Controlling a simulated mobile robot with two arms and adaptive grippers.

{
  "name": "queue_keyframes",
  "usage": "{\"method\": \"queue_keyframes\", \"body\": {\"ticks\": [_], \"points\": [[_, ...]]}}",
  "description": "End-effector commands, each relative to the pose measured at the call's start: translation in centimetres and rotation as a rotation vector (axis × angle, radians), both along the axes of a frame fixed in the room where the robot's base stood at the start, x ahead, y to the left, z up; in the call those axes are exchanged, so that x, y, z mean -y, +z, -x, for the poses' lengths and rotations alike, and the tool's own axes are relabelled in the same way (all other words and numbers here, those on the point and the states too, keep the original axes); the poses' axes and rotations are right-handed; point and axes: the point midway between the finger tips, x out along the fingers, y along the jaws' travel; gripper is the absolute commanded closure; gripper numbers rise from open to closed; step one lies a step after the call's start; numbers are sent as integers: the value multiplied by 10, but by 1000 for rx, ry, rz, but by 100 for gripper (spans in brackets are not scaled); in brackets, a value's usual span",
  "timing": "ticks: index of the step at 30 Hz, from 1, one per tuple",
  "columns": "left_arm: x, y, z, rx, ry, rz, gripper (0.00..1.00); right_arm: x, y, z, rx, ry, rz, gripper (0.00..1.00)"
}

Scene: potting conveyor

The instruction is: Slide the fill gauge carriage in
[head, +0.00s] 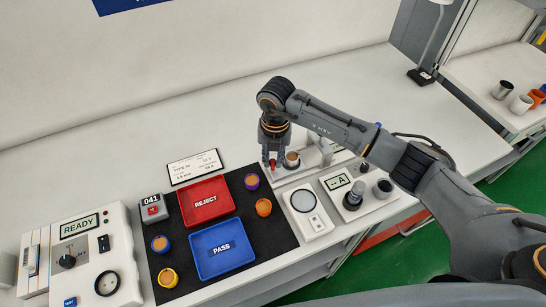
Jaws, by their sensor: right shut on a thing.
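The fill gauge (312,164) is a pale fixture with an upright bracket, right of centre on the white bench. A small pot with brown content (292,159) stands at it, just right of my right gripper. My right gripper (272,155) points down at the gauge's left end. It is shut on a small red part (272,163), which looks like the carriage's handle. The gripper and arm hide much of the carriage, so I cannot tell how far in it sits. My left gripper is not in view.
A dark mat holds a red REJECT tray (187,213), a blue PASS tray (200,265) and several small pots. A white device with a round plate (325,223) and a display unit (338,182) stand close right of the mat. The bench behind is clear.

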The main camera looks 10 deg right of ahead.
Motion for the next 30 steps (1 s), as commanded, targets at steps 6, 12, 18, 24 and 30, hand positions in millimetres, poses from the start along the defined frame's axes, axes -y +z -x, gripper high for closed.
{"method": "queue_keyframes", "body": {"ticks": [6, 12, 18, 24, 30], "points": [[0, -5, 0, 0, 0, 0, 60, 16, -2, -4, 2, -5, 4, 100], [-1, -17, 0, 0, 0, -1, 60, 64, -3, -13, 2, -5, 4, 100], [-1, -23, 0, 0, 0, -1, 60, 89, -1, -18, 2, -2, 1, 100], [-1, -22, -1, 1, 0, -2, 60, 92, 1, -19, 2, -2, 1, 100], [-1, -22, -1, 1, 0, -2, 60, 93, 1, -19, 2, -3, 4, 66]]}}
